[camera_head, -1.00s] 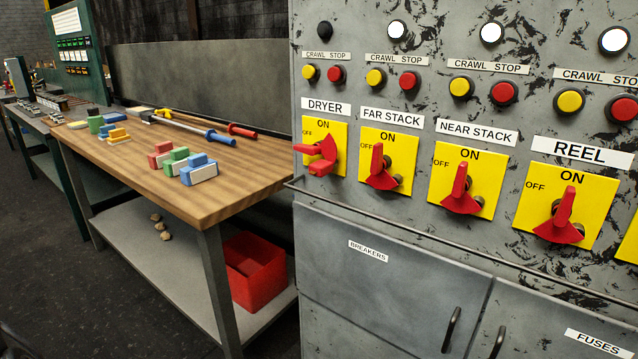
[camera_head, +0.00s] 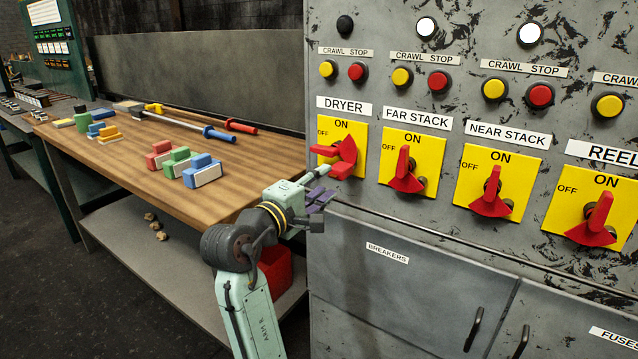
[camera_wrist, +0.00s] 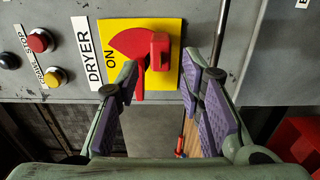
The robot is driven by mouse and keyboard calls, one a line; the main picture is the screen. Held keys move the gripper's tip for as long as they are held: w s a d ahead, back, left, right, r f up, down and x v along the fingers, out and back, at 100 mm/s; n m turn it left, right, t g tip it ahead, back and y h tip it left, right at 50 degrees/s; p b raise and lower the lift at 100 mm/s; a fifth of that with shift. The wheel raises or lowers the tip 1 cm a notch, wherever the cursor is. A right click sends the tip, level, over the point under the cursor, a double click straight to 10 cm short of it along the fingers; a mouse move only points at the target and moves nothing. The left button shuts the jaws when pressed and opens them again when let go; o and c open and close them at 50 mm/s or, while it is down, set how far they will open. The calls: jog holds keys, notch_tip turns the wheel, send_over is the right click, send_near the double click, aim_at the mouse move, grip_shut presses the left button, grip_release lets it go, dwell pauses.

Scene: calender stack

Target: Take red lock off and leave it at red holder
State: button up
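The red lock (camera_head: 343,170) appears as a red block at the DRYER switch handle, low on its yellow plate. In the wrist view the red block (camera_wrist: 160,50) sits beside the red handle, ahead of my fingers. My gripper (camera_head: 318,197) is just below and left of that switch in the head view. In the wrist view my gripper (camera_wrist: 163,82) is open and empty, its purple pads either side of the block and handle, with no clear contact. A red holder with a pale front (camera_head: 158,156) stands on the wooden table, left of a green and a blue one.
The grey panel (camera_head: 430,225) carries further switches to the right. A rail runs below them. Long-handled tools (camera_head: 190,125) and smaller coloured blocks (camera_head: 105,132) lie farther back on the table (camera_head: 130,180). A red bin (camera_head: 278,270) is on the lower shelf, partly behind my arm.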

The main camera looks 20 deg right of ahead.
aim_at(335, 174)
jog(key=shift+w+d+f, duration=0.1)
jog(key=shift+w+d, duration=0.2)
jog(key=shift+d, duration=0.25)
jog(key=x, duration=0.3)
jog(key=shift+w+d, duration=0.25)
jog(key=shift+w, duration=0.05)
jog(key=shift+x, duration=1.05)
grip_shut()
